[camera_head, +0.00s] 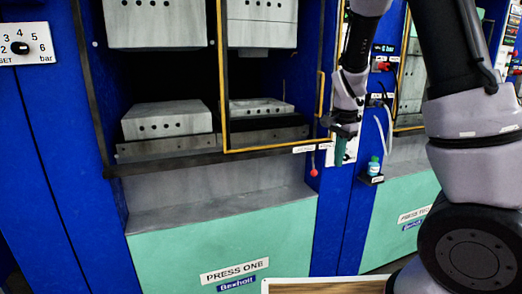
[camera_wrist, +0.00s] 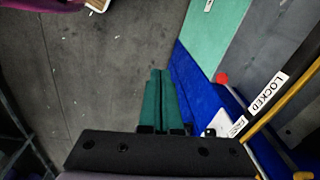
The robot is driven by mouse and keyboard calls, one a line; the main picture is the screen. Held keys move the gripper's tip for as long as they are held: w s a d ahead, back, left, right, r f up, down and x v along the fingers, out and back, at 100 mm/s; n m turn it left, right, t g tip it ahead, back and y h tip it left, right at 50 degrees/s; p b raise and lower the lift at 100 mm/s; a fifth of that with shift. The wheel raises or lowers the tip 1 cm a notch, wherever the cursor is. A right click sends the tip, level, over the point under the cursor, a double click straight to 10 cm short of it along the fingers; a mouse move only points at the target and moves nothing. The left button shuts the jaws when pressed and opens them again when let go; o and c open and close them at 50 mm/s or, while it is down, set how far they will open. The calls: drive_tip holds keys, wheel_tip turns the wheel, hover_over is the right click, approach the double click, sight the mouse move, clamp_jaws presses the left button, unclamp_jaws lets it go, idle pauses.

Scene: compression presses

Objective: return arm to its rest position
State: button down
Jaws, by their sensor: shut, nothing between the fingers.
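My gripper (camera_head: 340,155) hangs from my arm with its green fingers pointing down, in front of the blue panel to the right of press one's opening. In the wrist view the two green fingers (camera_wrist: 160,100) lie side by side, closed together with nothing between them.
Press one (camera_head: 220,240) stands close on the left. Its yellow-edged door frame (camera_head: 222,80) is near my gripper. A red-knobbed lever (camera_head: 314,172) also shows in the wrist view (camera_wrist: 221,78), beside a LOCKED label (camera_wrist: 267,92). A small bottle (camera_head: 374,168) stands on a bracket to the right.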

drive_tip(key=s+r+n+t+y, duration=0.2)
drive_tip(key=s+r+n+t, duration=0.4)
drive_tip(key=s+r, duration=1.3)
wheel_tip(320, 180, up, 2)
drive_tip(key=shift+s+d+r+n, duration=0.25)
drive_tip(key=shift+d+n, duration=0.2)
drive_tip(key=shift+n, duration=0.55)
